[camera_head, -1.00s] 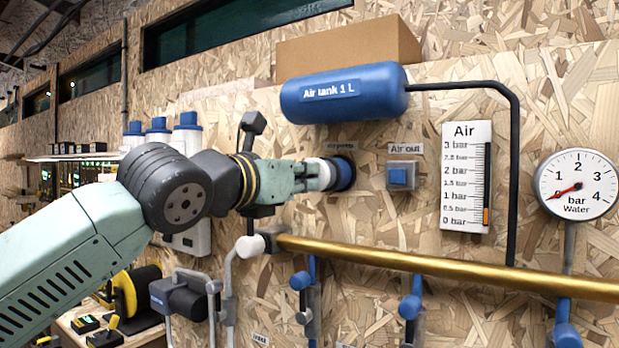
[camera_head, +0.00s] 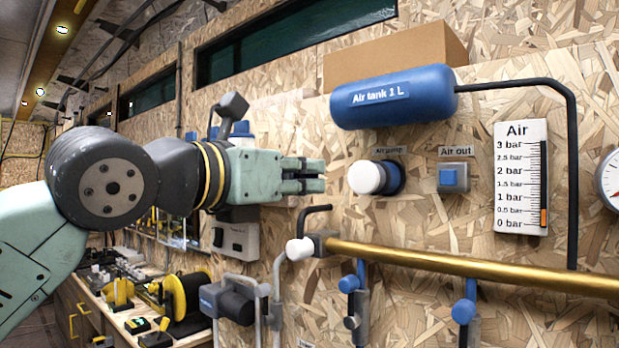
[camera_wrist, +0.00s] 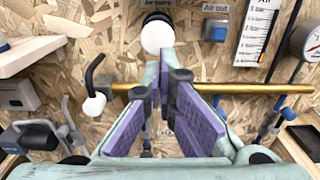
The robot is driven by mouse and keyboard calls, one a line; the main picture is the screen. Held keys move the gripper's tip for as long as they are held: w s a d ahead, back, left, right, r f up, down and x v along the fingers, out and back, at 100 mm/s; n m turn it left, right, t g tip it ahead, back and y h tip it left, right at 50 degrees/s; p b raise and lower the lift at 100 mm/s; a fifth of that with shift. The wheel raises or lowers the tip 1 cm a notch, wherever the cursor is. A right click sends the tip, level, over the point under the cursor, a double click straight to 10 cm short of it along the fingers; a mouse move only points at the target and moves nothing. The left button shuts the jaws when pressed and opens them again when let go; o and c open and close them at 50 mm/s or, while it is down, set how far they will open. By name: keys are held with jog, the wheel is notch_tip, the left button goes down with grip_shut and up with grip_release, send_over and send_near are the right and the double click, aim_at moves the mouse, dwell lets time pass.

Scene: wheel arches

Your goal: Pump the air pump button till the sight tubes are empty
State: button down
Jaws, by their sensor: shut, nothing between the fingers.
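The air pump button is a round white cap (camera_head: 366,178) standing out from a dark blue collar on the wall, under the "Air pump" label. It also shows beyond the fingertips in the wrist view (camera_wrist: 157,37). My gripper (camera_head: 318,176) is shut and empty, to the left of the cap with a gap between them. In the wrist view its purple-padded fingers (camera_wrist: 167,62) point up toward the cap. The Air scale (camera_head: 521,178) has an orange bar reaching about 0.5 bar. I cannot make out any sight tubes.
A blue air tank (camera_head: 393,96) hangs above the pump. The "Air out" button (camera_head: 453,178) is to its right. A brass pipe (camera_head: 450,262) runs below, with blue-handled valves (camera_head: 464,312) under it. A water gauge (camera_head: 609,180) is cut off at the right.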

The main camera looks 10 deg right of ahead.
aim_at(363, 176)
jog(key=shift+d, duration=0.1)
jog(key=shift+b+x, duration=0.45)
jog(key=shift+x, duration=4.6)
jog(key=shift+w, duration=0.1)
jog(key=shift+x, duration=1.75)
jog(key=shift+b+v, duration=0.7)
jog(key=shift+v, duration=1.2)
jog(key=shift+d, duration=0.1)
jog(key=shift+x, duration=1.8)
jog(key=shift+b+v, duration=0.65)
jog(key=shift+v, duration=1.25)
